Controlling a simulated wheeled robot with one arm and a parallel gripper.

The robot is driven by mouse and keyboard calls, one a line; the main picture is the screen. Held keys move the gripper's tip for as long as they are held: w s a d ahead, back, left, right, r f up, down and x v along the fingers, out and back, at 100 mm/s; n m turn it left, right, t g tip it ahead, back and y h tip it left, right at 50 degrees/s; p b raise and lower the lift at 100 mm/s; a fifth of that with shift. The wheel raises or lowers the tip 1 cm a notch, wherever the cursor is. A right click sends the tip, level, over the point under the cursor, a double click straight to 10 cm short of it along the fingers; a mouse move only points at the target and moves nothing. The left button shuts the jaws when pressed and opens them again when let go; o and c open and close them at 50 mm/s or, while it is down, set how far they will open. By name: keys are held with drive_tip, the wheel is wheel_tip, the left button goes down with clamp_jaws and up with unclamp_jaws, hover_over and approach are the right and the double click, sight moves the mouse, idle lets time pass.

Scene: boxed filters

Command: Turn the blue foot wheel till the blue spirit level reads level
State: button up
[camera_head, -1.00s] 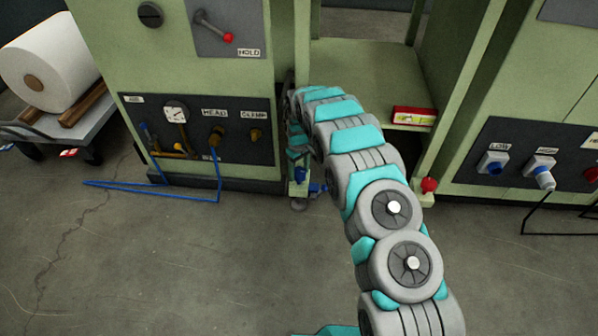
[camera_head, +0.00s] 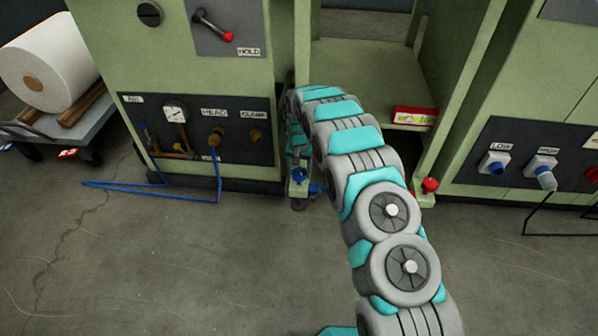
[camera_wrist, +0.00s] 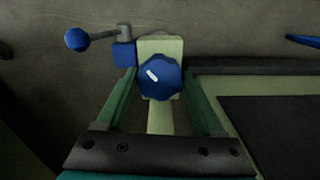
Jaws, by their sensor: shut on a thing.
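The blue foot wheel (camera_wrist: 160,80) is a scalloped knob with a short white mark, slanting from upper left to lower right in the wrist view. My gripper (camera_wrist: 158,73) has one green finger on each side of it and is shut on it. In the head view the wheel (camera_head: 299,175) shows small and blue at the foot of the green post, beside my arm. The gripper there is mostly hidden by my arm. I cannot make out a blue spirit level in either view.
Beside the wheel is a blue block with a blue-balled lever (camera_wrist: 77,40). A red spirit level (camera_head: 414,117) lies on the green shelf, with a red foot wheel (camera_head: 430,186) below right. A blue hose (camera_head: 150,194) loops on the floor left. The front floor is clear.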

sight(299, 172)
drive_tip(key=shift+m, duration=0.9)
drive_tip(key=o, duration=1.4)
drive_tip(key=shift+c, duration=0.2)
drive_tip(key=shift+r, duration=3.9)
